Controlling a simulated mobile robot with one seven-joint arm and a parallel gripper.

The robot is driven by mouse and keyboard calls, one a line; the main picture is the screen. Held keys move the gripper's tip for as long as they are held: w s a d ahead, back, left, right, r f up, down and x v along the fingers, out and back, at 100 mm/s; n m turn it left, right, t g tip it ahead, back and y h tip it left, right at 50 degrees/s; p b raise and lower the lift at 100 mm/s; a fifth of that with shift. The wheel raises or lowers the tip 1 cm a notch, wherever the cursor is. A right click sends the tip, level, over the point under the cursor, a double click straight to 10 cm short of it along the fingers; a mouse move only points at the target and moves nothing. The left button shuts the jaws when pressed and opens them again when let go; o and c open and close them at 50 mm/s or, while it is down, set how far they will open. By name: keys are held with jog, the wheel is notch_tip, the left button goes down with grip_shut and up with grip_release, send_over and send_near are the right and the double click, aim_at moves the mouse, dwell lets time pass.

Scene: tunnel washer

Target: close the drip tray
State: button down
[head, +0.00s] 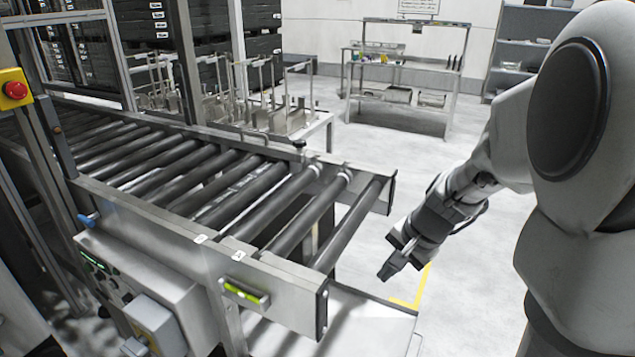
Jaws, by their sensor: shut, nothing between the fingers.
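The drip tray (372,322) appears as a flat, light metal surface low under the end of the roller conveyor (262,200). It sticks out past the conveyor's end at the bottom of the view, and its lower part is cut off by the picture edge. My gripper (384,276) is shut and empty. It points down and left, and in the picture it is just above the tray's far edge and right of the conveyor's end. I cannot tell its height above the tray, and no contact is visible.
A control box (140,285) and a red stop button (15,90) are on the conveyor's near side. A rack with metal parts (270,120) stands behind it. A workbench (405,88) is at the back. The grey floor right of the conveyor is clear.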

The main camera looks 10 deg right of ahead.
jog(key=w+d+f+m+b, duration=0.15)
jog(key=d+f+m, duration=0.3)
jog(key=f, duration=0.65)
jog(key=w+d+f+m+b, duration=0.1)
jog(key=d+f+m+b, duration=0.2)
jog(key=d+f, duration=0.55)
jog(key=s+d+f+m+g+b, duration=0.1)
jog(key=s+d+f+m+b, duration=0.15)
jog(key=f, duration=0.95)
jog(key=s+d+f+m+g+b, duration=0.15)
jog(key=s+f+m, duration=0.25)
jog(key=f, duration=0.8)
jog(key=w+a+f+b, duration=0.2)
jog(key=a+f, duration=0.3)
jog(key=f, duration=0.4)
jog(key=shift+w+b, duration=0.35)
jog(key=shift+w, duration=0.35)
jog(key=shift+f+t, duration=0.1)
jog(key=shift+t, duration=0.15)
